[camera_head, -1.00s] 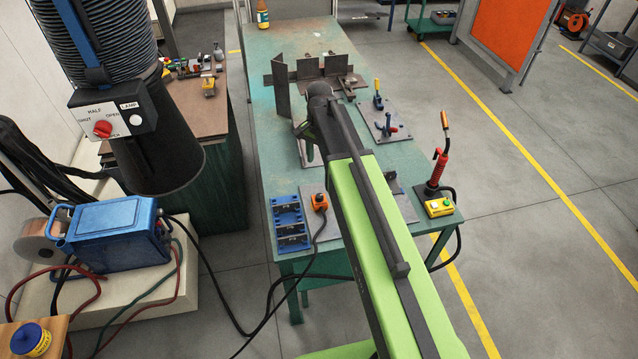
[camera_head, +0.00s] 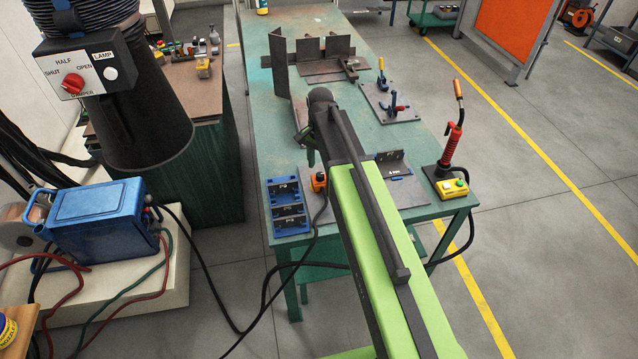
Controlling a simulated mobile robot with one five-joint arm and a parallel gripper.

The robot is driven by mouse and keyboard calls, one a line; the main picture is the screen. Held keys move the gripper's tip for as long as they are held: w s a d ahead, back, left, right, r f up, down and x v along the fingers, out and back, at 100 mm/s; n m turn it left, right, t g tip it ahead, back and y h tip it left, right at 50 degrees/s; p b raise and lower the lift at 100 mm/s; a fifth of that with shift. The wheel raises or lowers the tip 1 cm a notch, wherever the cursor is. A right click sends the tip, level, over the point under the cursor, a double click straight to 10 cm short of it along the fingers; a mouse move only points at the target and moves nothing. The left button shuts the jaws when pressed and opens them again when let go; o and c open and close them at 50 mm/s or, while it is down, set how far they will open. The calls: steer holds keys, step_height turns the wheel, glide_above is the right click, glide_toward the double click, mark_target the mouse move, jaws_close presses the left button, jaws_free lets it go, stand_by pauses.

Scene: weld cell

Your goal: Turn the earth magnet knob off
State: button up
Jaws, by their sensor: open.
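The earth magnet (camera_head: 318,181) is a small orange block with a dark cable, on the near part of the green bench's top. Its knob is too small to make out, and I cannot tell its setting. My arm reaches over the bench from the bottom of the picture, just right of the magnet. My gripper (camera_head: 306,146) points down at the arm's far end, a little above and left of the magnet in the picture. It is open and holds nothing that I can see. The arm's end partly hides it, and its height above the bench is unclear.
A blue slotted holder (camera_head: 288,207) sits left of the magnet. A metal plate with an upright (camera_head: 394,166), a yellow button box (camera_head: 451,188) and a red torch (camera_head: 453,143) stand on the right. A blue welder (camera_head: 96,213) and a damper panel (camera_head: 83,63) are at left.

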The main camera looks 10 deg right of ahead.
mark_target(320, 174)
step_height(320, 174, down, 4)
steer(key=shift+r+b, duration=0.25)
steer(key=shift+b, duration=0.75)
steer(key=shift+r, duration=0.1)
steer(key=shift+c, duration=0.5)
